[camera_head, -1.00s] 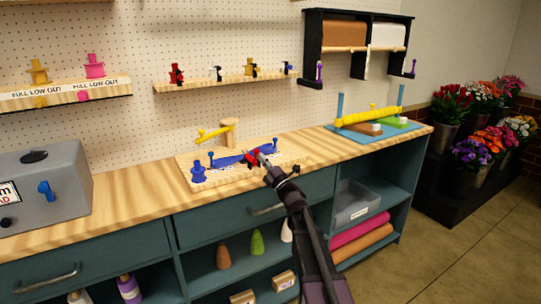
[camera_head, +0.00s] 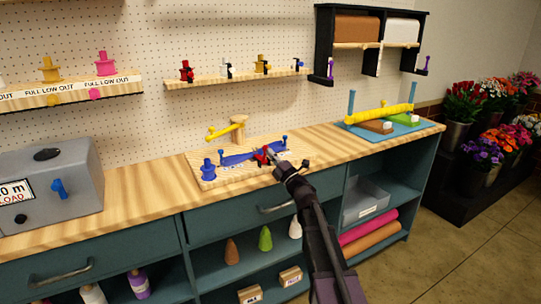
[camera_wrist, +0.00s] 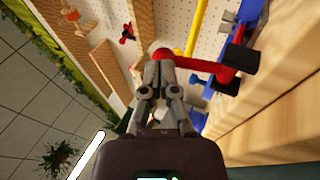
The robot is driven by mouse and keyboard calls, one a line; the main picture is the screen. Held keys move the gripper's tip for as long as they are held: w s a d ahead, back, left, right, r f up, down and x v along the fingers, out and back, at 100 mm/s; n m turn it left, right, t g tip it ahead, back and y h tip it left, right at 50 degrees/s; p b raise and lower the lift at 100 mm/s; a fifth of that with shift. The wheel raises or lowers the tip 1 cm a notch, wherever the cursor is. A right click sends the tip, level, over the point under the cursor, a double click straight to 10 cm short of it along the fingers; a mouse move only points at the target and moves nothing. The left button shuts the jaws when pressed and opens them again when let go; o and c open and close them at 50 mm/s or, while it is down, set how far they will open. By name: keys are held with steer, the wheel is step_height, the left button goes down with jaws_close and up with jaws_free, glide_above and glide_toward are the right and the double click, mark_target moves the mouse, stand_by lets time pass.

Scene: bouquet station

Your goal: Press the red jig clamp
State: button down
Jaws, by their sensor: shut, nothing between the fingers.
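The red jig clamp (camera_head: 261,156) sits on the blue jig (camera_head: 236,160), which is mounted on a wooden board on the counter. In the wrist view the clamp is a red bar (camera_wrist: 203,64) with black ends, close in front of my fingers. My gripper (camera_head: 272,153) is shut and empty, just right of the clamp in the head view. In the wrist view my gripper's fingertips (camera_wrist: 163,58) overlap the left end of the red bar. I cannot tell whether they touch it. My fingers partly hide the clamp.
A yellow arm on a wooden post (camera_head: 238,130) stands behind the jig. A grey machine (camera_head: 48,180) is at the left of the counter. A blue mat with a yellow roll (camera_head: 380,116) lies at the right. A small shelf (camera_head: 235,79) hangs above.

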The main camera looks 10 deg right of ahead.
steer(key=shift+s+f, duration=0.1)
stand_by(0.3)
steer(key=shift+s+d+f+b, duration=0.25)
steer(key=shift+s+b, duration=0.05)
steer(key=shift+s, duration=0.1)
steer(key=r+b+v, duration=0.1)
steer(key=b+v, duration=0.3)
steer(key=v, duration=0.8)
steer(key=shift+s+d+f+b, duration=0.2)
steer(key=shift+s+d+b, duration=0.1)
steer(key=shift+s+b, duration=0.15)
